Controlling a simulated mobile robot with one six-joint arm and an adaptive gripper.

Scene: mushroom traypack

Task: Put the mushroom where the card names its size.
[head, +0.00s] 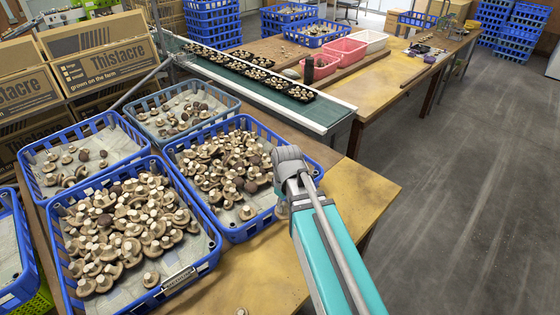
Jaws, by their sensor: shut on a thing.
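My gripper (282,209) points down beside the right wall of the middle blue crate (240,235), above the yellow-brown table. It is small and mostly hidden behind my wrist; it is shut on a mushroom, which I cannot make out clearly. A card (180,280) is on the front wall of the near blue crate (205,264); its small print looks like "MEDIUM". Both crates hold many brown mushrooms with pale cut stems. Another mushroom (242,311) shows at the bottom edge of the picture.
A blue crate (30,178) at left and a grey-blue crate (232,101) behind hold fewer mushrooms. A conveyor (335,113) carries black punnets. Cardboard boxes (100,55) are stacked at left. Bare tabletop (345,195) lies right of the crates.

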